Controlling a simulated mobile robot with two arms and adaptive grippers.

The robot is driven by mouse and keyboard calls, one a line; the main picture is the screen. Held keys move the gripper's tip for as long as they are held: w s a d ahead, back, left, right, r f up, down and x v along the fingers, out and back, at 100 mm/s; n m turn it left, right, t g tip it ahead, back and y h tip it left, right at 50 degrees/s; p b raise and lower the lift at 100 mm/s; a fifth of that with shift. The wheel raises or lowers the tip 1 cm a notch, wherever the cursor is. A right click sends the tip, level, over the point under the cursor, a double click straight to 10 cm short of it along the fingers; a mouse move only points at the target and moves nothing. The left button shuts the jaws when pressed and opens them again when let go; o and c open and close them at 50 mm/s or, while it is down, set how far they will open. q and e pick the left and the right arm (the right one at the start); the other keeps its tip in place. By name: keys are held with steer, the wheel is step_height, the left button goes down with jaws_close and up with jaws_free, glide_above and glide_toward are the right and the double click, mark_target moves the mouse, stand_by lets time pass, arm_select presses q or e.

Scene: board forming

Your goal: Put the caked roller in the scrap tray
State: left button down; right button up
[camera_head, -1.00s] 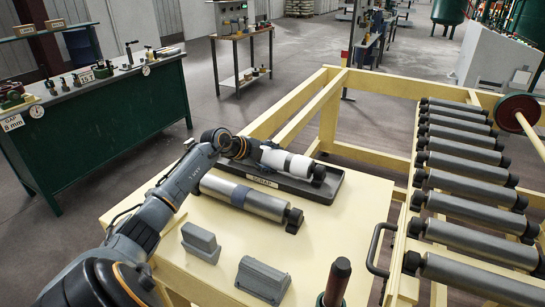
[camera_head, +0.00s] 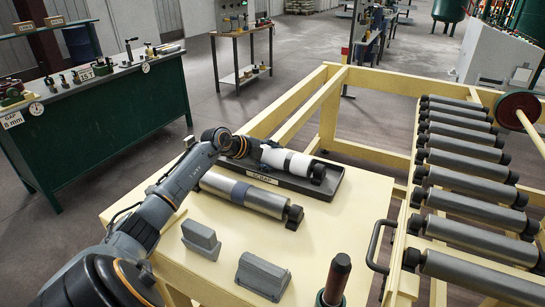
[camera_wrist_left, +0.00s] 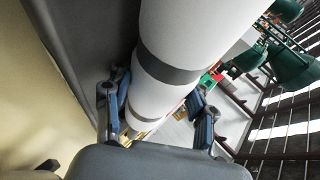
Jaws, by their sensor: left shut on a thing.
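The caked roller (camera_head: 287,162), white with dark grey bands and a dark end, lies lengthwise over the black scrap tray (camera_head: 322,196) at the back of the pale table. My left gripper (camera_head: 250,150) is shut on the roller near its left end. In the left wrist view the roller (camera_wrist_left: 185,45) passes between the two fingers, with the dark tray (camera_wrist_left: 75,35) beside and below it. Whether the roller rests on the tray floor or hangs just above it, I cannot tell. My right gripper is not in view.
A bare metal roller (camera_head: 243,194) lies in front of the tray. Two grey blocks (camera_head: 200,240) (camera_head: 262,276) and a dark red-brown handle (camera_head: 338,279) stand nearer. The conveyor rollers (camera_head: 465,205) are on the right. The table's right middle is clear.

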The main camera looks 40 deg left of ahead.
arm_select(q)
steer(key=shift+s+d+f, duration=0.1)
steer(key=shift+d+f, duration=0.05)
steer(key=shift+f, duration=0.15)
stand_by(0.4)
